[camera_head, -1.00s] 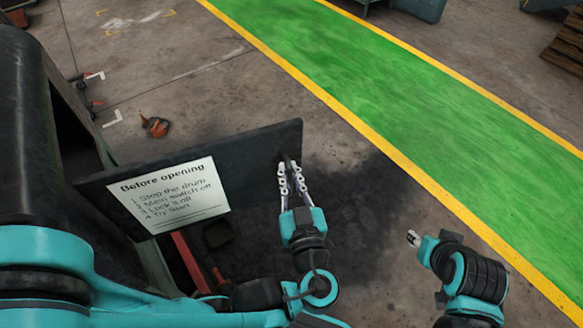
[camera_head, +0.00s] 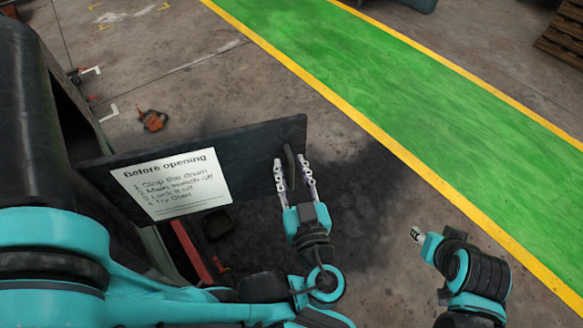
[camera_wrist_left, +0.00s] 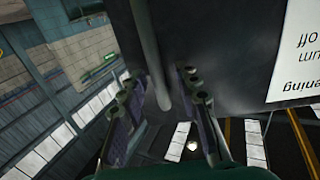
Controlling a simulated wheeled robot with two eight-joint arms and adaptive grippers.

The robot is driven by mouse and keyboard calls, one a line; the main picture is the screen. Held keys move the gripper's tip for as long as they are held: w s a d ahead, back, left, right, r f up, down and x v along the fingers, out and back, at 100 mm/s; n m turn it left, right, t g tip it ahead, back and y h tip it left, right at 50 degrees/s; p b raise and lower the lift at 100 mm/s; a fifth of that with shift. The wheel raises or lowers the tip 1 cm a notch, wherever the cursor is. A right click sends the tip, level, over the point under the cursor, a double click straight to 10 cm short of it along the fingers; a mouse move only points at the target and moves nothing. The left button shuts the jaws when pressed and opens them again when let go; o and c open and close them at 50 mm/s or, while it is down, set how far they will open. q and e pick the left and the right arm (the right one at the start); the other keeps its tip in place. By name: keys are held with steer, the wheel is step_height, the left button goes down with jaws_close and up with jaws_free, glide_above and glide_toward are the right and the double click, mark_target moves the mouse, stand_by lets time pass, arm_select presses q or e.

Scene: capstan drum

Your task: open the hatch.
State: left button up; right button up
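The hatch (camera_head: 255,150) is a dark flat panel, swung out from the machine on the left. A white notice (camera_head: 172,184) headed "Before opening" is on its face; part of it also shows in the left wrist view (camera_wrist_left: 295,58). A dark bar handle (camera_head: 289,160) is near the hatch's free right end; it shows as a grey bar in the left wrist view (camera_wrist_left: 149,55). My left gripper (camera_head: 292,168) is open, with its fingers apart on either side of the handle and a gap visible. My right gripper (camera_head: 416,235) is away to the right; its fingers are too small to judge.
The dark machine body (camera_head: 35,120) stands at the left, with a red bar (camera_head: 190,250) below the hatch. An orange object (camera_head: 152,120) lies on the floor behind the hatch. A green walkway (camera_head: 420,120) with yellow edges crosses clear floor at the right.

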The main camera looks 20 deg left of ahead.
arm_select(q)
steer(key=v, duration=0.7)
steer(key=shift+s, duration=0.25)
steer(key=shift+d, duration=0.25)
stand_by(0.5)
